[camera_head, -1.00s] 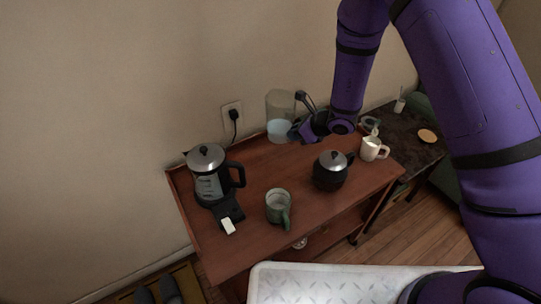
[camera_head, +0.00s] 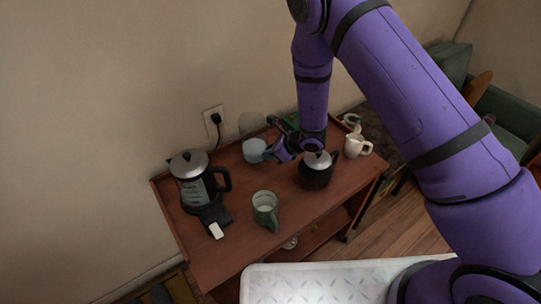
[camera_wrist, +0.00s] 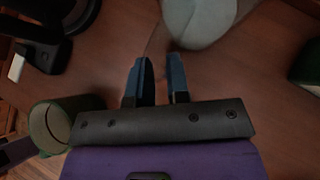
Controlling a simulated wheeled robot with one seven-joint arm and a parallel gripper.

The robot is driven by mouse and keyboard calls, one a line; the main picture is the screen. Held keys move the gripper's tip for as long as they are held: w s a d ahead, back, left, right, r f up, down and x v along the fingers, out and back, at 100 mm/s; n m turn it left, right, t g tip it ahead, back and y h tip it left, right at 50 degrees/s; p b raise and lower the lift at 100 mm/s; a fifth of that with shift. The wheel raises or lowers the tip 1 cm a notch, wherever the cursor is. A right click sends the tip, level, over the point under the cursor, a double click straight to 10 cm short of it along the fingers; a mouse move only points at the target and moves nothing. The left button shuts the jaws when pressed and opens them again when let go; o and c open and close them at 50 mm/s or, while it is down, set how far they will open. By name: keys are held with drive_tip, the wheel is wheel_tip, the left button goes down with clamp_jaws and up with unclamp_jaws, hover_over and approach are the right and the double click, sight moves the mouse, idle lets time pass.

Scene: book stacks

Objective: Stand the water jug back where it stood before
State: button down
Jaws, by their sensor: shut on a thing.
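The water jug (camera_head: 254,150) is clear glass with pale bluish water low in it. It stands roughly upright over the back of the red-brown cart top (camera_head: 238,188); I cannot tell whether its base touches. My gripper (camera_head: 283,150) is at its right side, shut on what looks like its clear handle. In the wrist view, the two fingers of my gripper (camera_wrist: 158,82) have a narrow gap between them, and the jug's pale bottom (camera_wrist: 205,18) shows just beyond. The handle itself is barely visible.
An electric kettle (camera_head: 191,185) stands at the left, a green mug (camera_head: 264,207) at the front, a black teapot (camera_head: 315,176) close below my gripper, and a cream pitcher (camera_head: 355,147) at the right. A green object (camera_head: 291,121) is behind my arm. The wall outlet (camera_head: 214,122) has a plug.

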drive_tip(key=shift+f, duration=0.75)
drive_tip(key=c, duration=1.1)
unclamp_jaws()
drive_tip(key=v, duration=1.2)
